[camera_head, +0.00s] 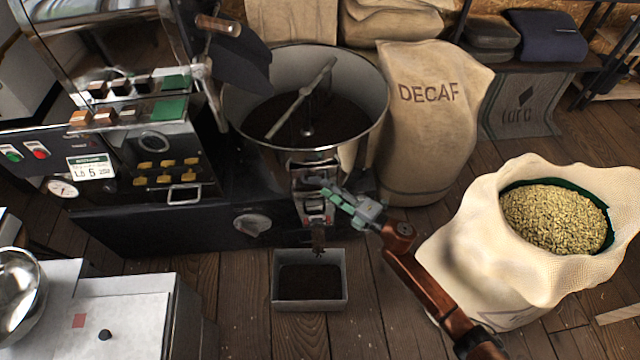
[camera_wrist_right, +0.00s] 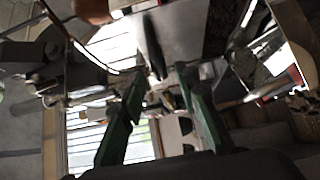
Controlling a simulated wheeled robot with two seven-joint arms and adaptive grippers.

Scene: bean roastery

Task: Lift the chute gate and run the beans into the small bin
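The roaster's round cooling pan (camera_head: 375,100) holds dark beans (camera_head: 335,118). The metal chute (camera_head: 310,180) with its gate (camera_head: 317,208) is on the pan's front. A short dark brown streak (camera_head: 318,238), looking like beans, shows under the chute mouth. The small grey bin (camera_head: 310,304) stands on the floor below, with dark beans (camera_head: 310,282) inside. My right gripper (camera_head: 338,198) is at the right side of the gate; contact is hard to tell. In the wrist view its green fingers (camera_wrist_right: 158,78) stand apart, with blurred metal parts beyond them. My left gripper is not in view.
A DECAF sack (camera_head: 425,130) stands right of the pan. An open sack (camera_head: 480,250) of pale beans is at the right. The roaster's control panel (camera_head: 110,150) is at the left, with a white cabinet (camera_head: 120,310) in front. Floor around the bin is clear.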

